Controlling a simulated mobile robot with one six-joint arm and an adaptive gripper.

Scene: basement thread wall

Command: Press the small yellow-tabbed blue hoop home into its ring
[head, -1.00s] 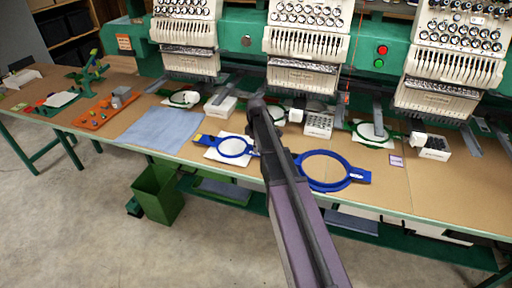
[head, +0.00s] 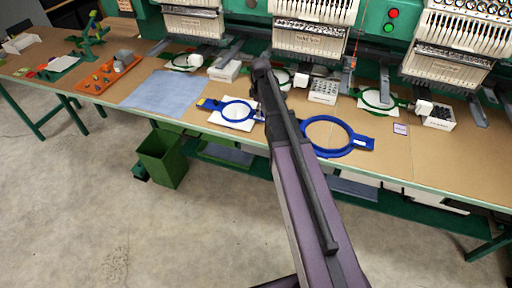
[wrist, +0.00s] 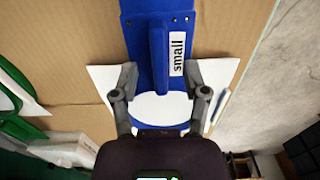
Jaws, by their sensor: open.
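In the wrist view, a blue plate (wrist: 196,30) labelled "small" carries a raised blue bar (wrist: 158,55). The white inside of the hoop (wrist: 160,107) shows below the bar. My gripper (wrist: 163,76) is open, with one finger on each side of the bar's lower end and a gap on both sides. The yellow tab is out of the wrist view. My arm hides the gripper in the head view.
A larger blue hoop (head: 350,143) lies to the right of my arm. Embroidery machine heads (head: 310,40) and green hoops (head: 379,100) stand behind. A blue cloth (head: 165,88) lies to the left. A green bin (head: 162,160) stands on the floor below.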

